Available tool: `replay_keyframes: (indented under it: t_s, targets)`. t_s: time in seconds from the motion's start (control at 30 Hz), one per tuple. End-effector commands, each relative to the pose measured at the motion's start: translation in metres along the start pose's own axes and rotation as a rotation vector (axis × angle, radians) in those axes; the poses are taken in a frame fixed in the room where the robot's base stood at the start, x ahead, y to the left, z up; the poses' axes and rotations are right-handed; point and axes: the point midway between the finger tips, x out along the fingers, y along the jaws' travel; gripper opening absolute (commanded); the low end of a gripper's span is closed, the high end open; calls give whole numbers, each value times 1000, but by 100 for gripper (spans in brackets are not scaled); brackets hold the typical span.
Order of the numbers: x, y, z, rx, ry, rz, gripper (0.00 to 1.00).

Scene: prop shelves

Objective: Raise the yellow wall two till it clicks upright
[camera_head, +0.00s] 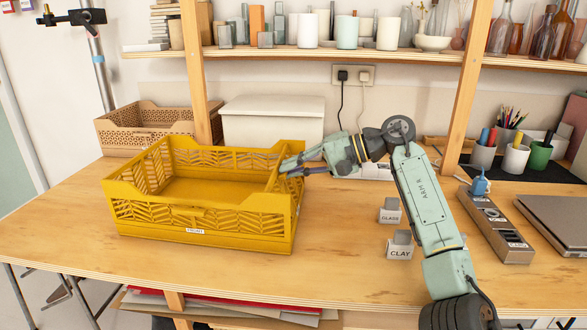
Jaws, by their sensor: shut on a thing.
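The yellow folding crate (190,232) stands on the wooden table at the left, its lattice walls around a bare floor. Its front, left and back walls look upright. The right wall (285,205) also stands up, close to upright; whether it is latched cannot be told. My gripper (286,169) comes in from the right and is shut on the upper part of that right wall. The fingers partly hide the wall's top edge. A small white label is on the front wall; no number for a wall is readable.
A brown perforated crate (150,128) and a white lidded box (272,122) stand behind. The small GLASS (390,217) and CLAY (399,252) blocks, a compartment tray (497,228) and a laptop (560,218) lie to the right. The table front is clear.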

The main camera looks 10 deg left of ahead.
Motion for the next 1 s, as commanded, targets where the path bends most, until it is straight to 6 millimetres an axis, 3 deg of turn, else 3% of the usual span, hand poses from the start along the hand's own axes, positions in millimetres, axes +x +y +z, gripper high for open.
replay_keyframes:
  t_s: [0.6, 0.63, 0.93, 1.0]
  targets:
    - [0, 3, 0, 3, 1, 6, 0]
    - [0, 3, 0, 3, 0, 6, 8]
    - [0, 2, 0, 2, 0, 3, 28]
    - [0, 2, 0, 1, 0, 3, 28]
